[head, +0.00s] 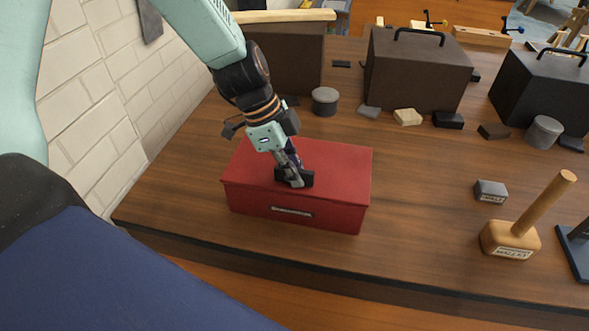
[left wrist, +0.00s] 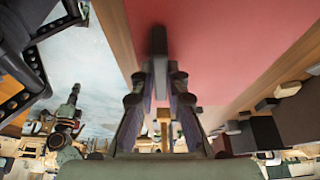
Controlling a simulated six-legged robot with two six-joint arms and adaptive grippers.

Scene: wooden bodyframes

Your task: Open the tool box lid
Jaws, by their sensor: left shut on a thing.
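A red tool box (head: 335,165) stands on the wooden workbench, and its lid looks shut. A dark label plate (head: 292,212) is on its front face. My left gripper (head: 296,180) reaches down onto the top of the lid near its front, shut on the dark lid handle (head: 306,177). In the left wrist view the red lid (left wrist: 215,50) fills the upper middle, and my left gripper's fingers (left wrist: 160,75) close together around the dark handle (left wrist: 158,42). The fingers hide part of the handle. My right gripper is not in view.
The workbench (head: 420,240) is clear right of the box. Behind stand dark brown cases (head: 415,75), a round grey tin (head: 325,101) and small blocks. A white brick wall (head: 100,90) is at left.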

